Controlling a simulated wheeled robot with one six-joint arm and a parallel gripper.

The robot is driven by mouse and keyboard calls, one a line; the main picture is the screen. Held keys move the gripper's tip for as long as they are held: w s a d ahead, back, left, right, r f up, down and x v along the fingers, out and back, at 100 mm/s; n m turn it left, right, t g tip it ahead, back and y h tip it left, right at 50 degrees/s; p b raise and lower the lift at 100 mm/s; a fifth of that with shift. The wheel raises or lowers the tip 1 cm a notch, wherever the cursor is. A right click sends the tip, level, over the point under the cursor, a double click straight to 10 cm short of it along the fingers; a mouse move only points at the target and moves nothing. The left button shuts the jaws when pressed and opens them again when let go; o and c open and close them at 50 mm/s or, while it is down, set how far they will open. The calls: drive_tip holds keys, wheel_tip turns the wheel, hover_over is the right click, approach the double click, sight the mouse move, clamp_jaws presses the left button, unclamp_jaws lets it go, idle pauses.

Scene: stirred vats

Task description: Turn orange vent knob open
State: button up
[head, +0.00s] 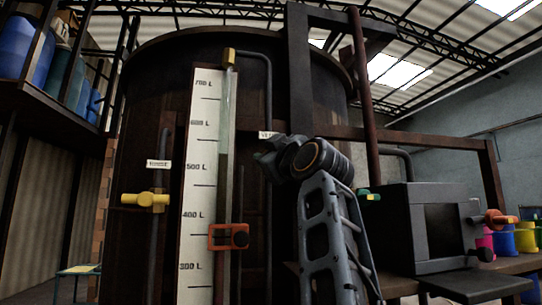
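My gripper (268,162) is raised in front of the upper right part of the big dark vat (140,110), its fingers pointing left. Whether the fingers are apart or closed on something is not clear. A small white label (267,134), partly covered and perhaps starting with "VE", shows just above the fingers. No orange knob shows beside that label; the wrist and fingers hide the area below it. An orange-red knob (492,219) sticks out at the right of a dark box. An orange bracket (228,237) with a dark knob sits on the level gauge.
A white level scale (201,150) runs up the vat's front. A yellow valve handle (146,199) is at the left, a green knob (368,195) right of my arm. The dark box (415,229) stands on a bench, with coloured buckets (526,238) beyond.

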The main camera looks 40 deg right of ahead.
drive_tip(key=shift+r+n, duration=0.1)
drive_tip(key=shift+n, duration=0.2)
drive_tip(key=o, duration=0.9)
drive_tip(key=shift+b+v, duration=3.35)
drive_tip(key=shift+v, duration=3.6)
